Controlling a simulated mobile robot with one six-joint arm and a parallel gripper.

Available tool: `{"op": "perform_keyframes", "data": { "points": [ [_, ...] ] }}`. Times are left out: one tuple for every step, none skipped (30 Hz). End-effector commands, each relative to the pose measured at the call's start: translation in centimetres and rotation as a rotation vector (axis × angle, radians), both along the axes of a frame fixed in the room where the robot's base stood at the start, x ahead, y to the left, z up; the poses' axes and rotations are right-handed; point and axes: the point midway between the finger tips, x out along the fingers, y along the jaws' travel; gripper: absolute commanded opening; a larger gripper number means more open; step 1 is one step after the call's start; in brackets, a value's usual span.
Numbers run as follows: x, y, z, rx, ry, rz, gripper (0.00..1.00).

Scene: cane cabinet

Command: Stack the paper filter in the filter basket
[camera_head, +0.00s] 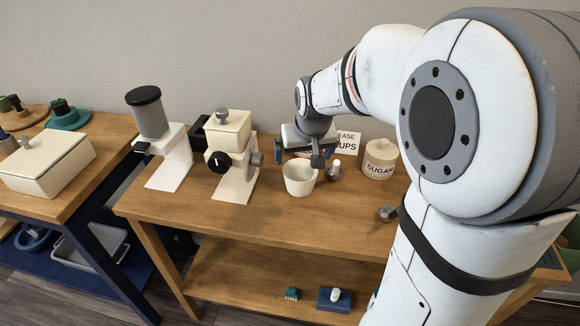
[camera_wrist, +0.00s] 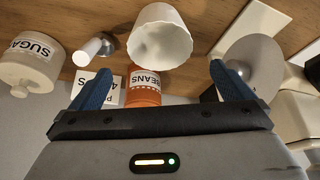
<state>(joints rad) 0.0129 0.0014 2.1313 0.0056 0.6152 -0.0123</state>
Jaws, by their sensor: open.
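A white fluted cup, which looks like the paper filter (camera_head: 299,181), stands upright on the wooden table. It also shows in the wrist view (camera_wrist: 160,40), just beyond and between the fingertips. My gripper (camera_head: 298,156) is open, its fingers spread, close behind and above the cup. In the wrist view my gripper (camera_wrist: 163,75) has one blue finger to each side, and nothing is held between them. I cannot pick out the filter basket with certainty; a small metal piece (camera_head: 386,213) lies to the right, partly beside my arm.
A cream grinder (camera_head: 229,150) and a white machine with a dark-lidded cylinder (camera_head: 160,130) stand left. A sugar jar (camera_head: 380,160), a small white-topped piece (camera_head: 336,169) and an orange beans jar (camera_wrist: 143,88) stand near my gripper. The table's front middle is clear.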

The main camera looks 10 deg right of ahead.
Motion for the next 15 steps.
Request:
{"op": "perform_keyframes", "data": {
  "points": [
    [0.2,0.0,-0.6,0.000,0.003,0.000,1.00],
    [0.4,0.0,-0.9,0.000,0.003,0.000,1.00],
    [0.5,0.0,-1.4,0.000,0.003,0.000,1.00],
    [0.6,0.0,-1.7,0.000,0.004,0.000,1.00],
    [0.7,0.0,-2.0,0.000,0.004,0.001,1.00],
    [0.9,0.0,-2.4,0.000,0.002,0.001,1.00],
    [1.0,0.0,-2.7,0.000,0.003,0.001,1.00],
    [1.1,0.0,-3.1,0.000,0.004,0.001,1.00],
    [1.3,0.1,-3.7,0.000,0.004,0.001,1.00],
    [1.5,0.1,-4.2,0.000,0.005,0.001,1.00],
    [1.6,0.1,-4.7,0.000,0.006,0.001,1.00],
    [1.8,0.1,-5.2,0.001,0.005,0.001,1.00],
    [2.0,0.1,-5.6,0.001,0.005,0.001,1.00],
    [2.1,0.1,-6.0,0.001,0.005,0.001,1.00],
    [2.3,0.1,-6.3,0.001,0.003,0.001,1.00]
  ]
}}
